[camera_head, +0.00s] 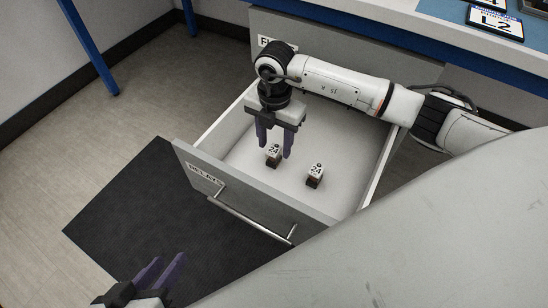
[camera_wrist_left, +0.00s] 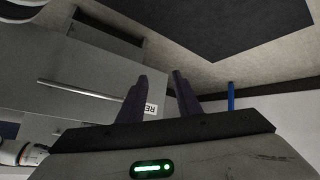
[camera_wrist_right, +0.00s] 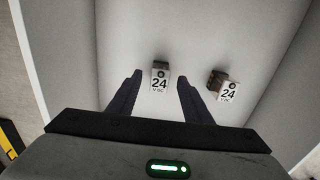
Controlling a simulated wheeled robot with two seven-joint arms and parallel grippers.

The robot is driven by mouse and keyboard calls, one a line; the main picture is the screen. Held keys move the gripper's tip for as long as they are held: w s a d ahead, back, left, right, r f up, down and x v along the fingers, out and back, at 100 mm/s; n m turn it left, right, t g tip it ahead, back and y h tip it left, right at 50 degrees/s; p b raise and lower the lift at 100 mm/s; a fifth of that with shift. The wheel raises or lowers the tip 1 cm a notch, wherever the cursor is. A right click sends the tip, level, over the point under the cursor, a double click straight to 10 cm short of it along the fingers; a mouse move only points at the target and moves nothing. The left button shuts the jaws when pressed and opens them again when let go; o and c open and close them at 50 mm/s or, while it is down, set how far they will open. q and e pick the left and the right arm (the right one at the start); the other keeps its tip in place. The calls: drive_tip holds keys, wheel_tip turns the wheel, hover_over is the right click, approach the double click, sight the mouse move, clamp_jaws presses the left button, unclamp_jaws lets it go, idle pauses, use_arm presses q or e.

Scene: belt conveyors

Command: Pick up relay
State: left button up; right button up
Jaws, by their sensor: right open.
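Two small relays with white tops marked 24 stand apart in the open drawer (camera_head: 237,152). One relay (camera_head: 274,154) is just below my right gripper (camera_head: 272,148); the other relay (camera_head: 315,175) is to its right. My right gripper is open and empty, pointing down inside the drawer. In the right wrist view the nearer relay (camera_wrist_right: 160,77) shows between and just beyond the fingertips (camera_wrist_right: 159,76), and the other relay (camera_wrist_right: 226,87) lies right of the fingers. My left gripper (camera_head: 172,262) is open and empty, low outside the drawer; its fingers (camera_wrist_left: 159,75) stand apart in its wrist view.
The drawer's front panel carries a RELAYS label (camera_head: 205,174) and a bar handle (camera_head: 250,215). Its walls surround the relays. A black mat (camera_head: 140,215) lies on the floor. A blue-edged table (camera_head: 425,25) stands behind, with an L2 sign (camera_head: 494,22) on it.

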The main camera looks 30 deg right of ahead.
sight(274, 150)
wheel_tip(274, 150, down, 3)
drive_tip(key=shift+s+a+f+b, duration=0.1)
drive_tip(key=shift+a+b, duration=0.05)
drive_tip(key=shift+b, duration=0.3)
drive_tip(key=c, duration=1.1)
use_arm(q)
drive_tip(key=shift+w+d+r+t+h, duration=0.15)
drive_tip(key=shift+d+r+t+h, duration=0.15)
drive_tip(key=shift+d+r, duration=0.25)
use_arm(e)
drive_tip(key=shift+c, duration=0.2)
use_arm(q)
drive_tip(key=shift+a+r, duration=0.1)
